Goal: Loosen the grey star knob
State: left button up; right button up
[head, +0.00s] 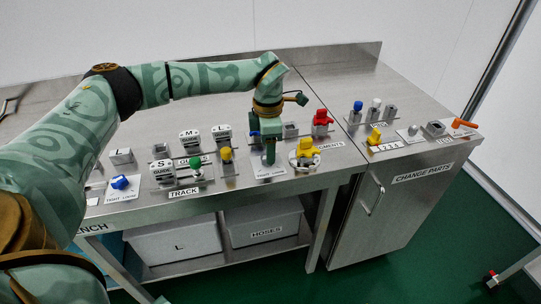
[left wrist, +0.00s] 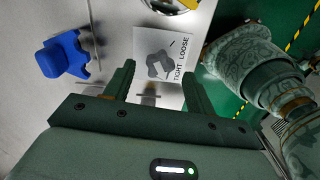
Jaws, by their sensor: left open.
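The grey star knob (left wrist: 158,66) stands over a white card marked TIGHT and LOOSE (left wrist: 181,42) in the left wrist view. My left gripper (head: 268,158) points down at the front part of the bench and hides the knob in the head view. In the left wrist view my left gripper (left wrist: 158,72) is open, its two fingers to either side of the knob in the picture. I cannot tell whether they touch it or how far they reach down. My right gripper is not in view; a patterned arm of mine shows at the right of the left wrist view.
A blue part (left wrist: 62,56) stands beside the card. A yellow knob on a round dial (head: 305,150) is right of my gripper; a red part (head: 321,120) is behind it. Yellow (head: 226,155) and green-topped (head: 196,164) parts stand to the left. The bench's front edge is close.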

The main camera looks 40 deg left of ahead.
pick_arm(q)
jog(key=shift+f, duration=1.2)
jog(key=c, duration=1)
jog(key=shift+o, duration=0.2)
jog(key=shift+r, duration=0.1)
